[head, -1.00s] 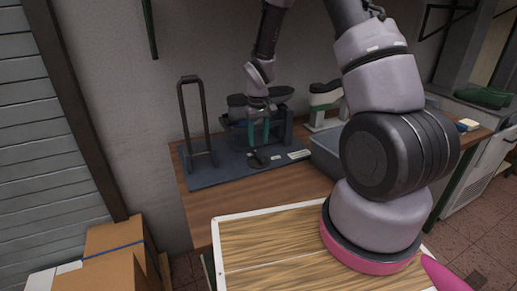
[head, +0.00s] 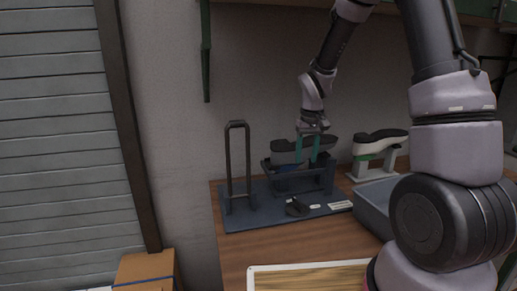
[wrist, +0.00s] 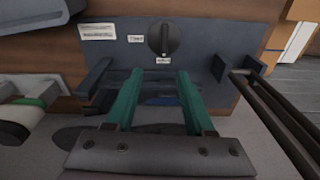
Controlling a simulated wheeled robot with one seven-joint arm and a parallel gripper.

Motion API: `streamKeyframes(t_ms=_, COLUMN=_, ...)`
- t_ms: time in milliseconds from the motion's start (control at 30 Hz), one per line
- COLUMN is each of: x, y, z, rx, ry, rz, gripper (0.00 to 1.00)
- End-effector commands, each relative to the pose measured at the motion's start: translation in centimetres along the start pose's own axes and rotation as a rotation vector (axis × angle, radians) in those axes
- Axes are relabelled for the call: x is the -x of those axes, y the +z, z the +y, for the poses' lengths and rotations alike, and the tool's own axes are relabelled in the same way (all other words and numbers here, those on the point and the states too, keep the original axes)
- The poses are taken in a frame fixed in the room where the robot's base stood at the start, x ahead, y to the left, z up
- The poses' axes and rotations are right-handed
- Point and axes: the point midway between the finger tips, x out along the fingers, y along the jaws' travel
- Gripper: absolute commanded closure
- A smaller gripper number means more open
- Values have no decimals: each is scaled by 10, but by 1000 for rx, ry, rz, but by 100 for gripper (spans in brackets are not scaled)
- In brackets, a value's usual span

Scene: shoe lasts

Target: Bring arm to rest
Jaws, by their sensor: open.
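My gripper (head: 308,150) is open, with two green fingers pointing down. In the head view it hangs at a dark grey shoe last (head: 287,147) on a dark stand (head: 297,183) on the workbench. In the wrist view the gripper (wrist: 158,95) has its fingers apart with nothing clasped between them. A round black knob (wrist: 160,39) on the base plate lies beyond the fingertips. The gripper's own body hides part of the last there, and I cannot tell whether it touches the stand.
A tall dark hoop frame (head: 238,165) stands left of the stand. A green-and-white stand with a dark-topped last (head: 377,150) and a grey bin (head: 372,207) are to the right. A cardboard box (head: 147,270) sits at lower left. Bare wood (head: 270,250) shows in front.

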Motion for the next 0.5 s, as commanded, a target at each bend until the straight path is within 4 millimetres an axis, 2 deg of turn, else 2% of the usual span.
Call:
streamKeyframes(t_ms=33, x=24, y=4, z=4, rx=-25, ry=-3, rz=32, gripper=46)
streamKeyframes(t_ms=200, x=86, y=24, z=12, rx=-110, ry=-20, rz=114, gripper=46)
streamKeyframes(t_ms=500, x=177, y=78, z=22, rx=-255, ry=-70, rz=260, gripper=46)
